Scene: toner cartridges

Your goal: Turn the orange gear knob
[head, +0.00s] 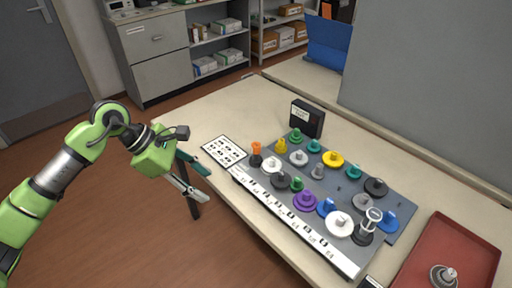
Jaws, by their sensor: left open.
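The orange gear knob (256,148) stands upright at the left end of the grey board (343,185), on a dark base. My left gripper (198,180) is open and empty at the left edge of the table, left of the orange knob and apart from it. Its fingers point down and to the right. My right gripper is not in view.
Several coloured gear knobs crowd the board, with a white labelled strip (290,220) along its front. A printed card (224,151) lies left of the board. A black box (307,118) stands behind it. A red tray (452,250) sits at right.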

